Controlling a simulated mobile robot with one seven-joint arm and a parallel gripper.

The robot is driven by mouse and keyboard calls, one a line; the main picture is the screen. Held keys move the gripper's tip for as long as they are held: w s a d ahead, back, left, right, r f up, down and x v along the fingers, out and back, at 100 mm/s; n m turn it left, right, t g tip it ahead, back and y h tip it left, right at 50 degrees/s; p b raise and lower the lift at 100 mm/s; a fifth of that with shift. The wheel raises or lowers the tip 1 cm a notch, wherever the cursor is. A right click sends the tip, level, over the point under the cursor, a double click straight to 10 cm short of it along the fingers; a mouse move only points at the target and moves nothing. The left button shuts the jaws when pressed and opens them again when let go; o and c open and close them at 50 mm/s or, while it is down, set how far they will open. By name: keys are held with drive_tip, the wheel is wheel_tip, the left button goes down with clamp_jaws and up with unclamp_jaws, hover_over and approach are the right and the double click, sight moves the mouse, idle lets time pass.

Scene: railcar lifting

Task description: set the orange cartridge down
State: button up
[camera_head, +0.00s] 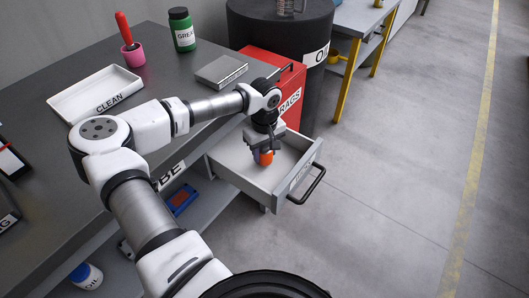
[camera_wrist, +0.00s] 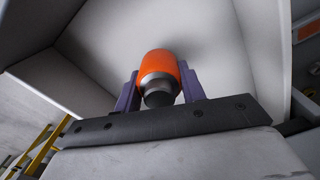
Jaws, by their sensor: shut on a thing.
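The orange cartridge (camera_head: 265,158) is held by my gripper (camera_head: 262,152) inside the open grey drawer (camera_head: 284,193). In the wrist view the cartridge (camera_wrist: 160,68) has an orange body with a metal collar and a dark end. The two purple fingers of my gripper (camera_wrist: 159,92) are shut on its sides. The pale drawer floor (camera_wrist: 215,35) lies behind it. I cannot tell whether the cartridge touches the floor. The arm and gripper hide part of the drawer.
The drawer's black handle (camera_head: 309,186) sticks out to the right. A red RAGS bin (camera_head: 286,85) and a dark drum (camera_head: 275,38) stand behind the drawer. The workbench (camera_head: 72,69) holds a white CLEAN tray (camera_head: 97,93). The floor at right is clear.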

drive_tip(key=shift+f, duration=0.6)
drive_tip(key=shift+f, duration=0.2)
drive_tip(key=o, duration=1)
drive_tip(key=shift+r, duration=0.1)
wheel_tip(320, 180, up, 12)
drive_tip(key=shift+r+b, duration=0.15)
drive_tip(key=shift+b, duration=0.7)
